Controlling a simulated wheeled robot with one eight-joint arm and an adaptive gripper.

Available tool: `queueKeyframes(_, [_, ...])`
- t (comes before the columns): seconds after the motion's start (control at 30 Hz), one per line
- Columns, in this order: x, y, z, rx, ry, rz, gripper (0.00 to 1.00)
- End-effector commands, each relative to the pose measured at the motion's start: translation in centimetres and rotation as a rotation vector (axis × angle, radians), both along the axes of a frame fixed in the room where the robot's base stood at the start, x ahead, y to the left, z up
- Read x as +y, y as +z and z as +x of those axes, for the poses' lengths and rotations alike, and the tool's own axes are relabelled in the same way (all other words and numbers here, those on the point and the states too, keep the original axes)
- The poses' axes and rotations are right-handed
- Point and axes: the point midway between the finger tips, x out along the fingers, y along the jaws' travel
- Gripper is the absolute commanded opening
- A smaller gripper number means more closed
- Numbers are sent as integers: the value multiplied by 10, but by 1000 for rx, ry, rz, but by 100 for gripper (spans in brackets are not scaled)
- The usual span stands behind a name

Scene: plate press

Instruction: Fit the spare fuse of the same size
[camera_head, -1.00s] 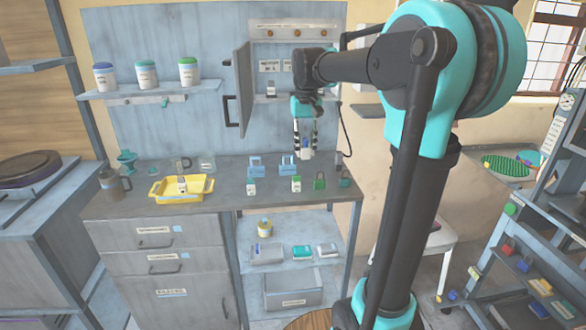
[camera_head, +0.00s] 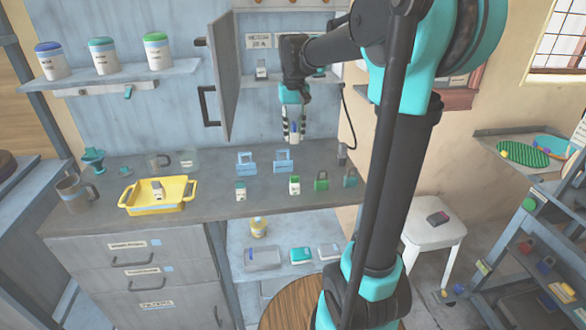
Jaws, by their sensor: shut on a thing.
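My gripper (camera_head: 293,138) points down and is shut on a small fuse (camera_head: 294,128) with a blue band. It holds the fuse in the air above the back of the counter, below the open wall cabinet (camera_head: 285,98). One fuse (camera_head: 261,70) stands at the left inside the cabinet; my arm hides part of the space beside it. A white fuse with a green mark (camera_head: 240,191) and another with a green top (camera_head: 294,185) stand on the counter. One more fuse-like piece (camera_head: 158,191) lies in the yellow tray (camera_head: 132,207). Sizes are too small to compare.
The cabinet door (camera_head: 226,75) stands open at the left. A mug (camera_head: 73,195) stands at far left. A cable (camera_head: 348,115) hangs at right.

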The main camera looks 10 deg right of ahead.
Motion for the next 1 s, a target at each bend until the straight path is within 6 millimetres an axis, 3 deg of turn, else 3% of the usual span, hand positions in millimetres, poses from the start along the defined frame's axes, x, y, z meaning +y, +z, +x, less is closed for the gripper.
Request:
queueKeyframes(0.2, [0, -55, 0, 0, 0, 0, 0])
queueKeyframes(0.4, [0, -93, 0, 0, 0, 0, 0])
queueKeyframes(0.83, [0, -137, 0, 0, 0, 0, 0])
queueKeyframes(1.0, [0, -143, 0, 0, 0, 0, 0])
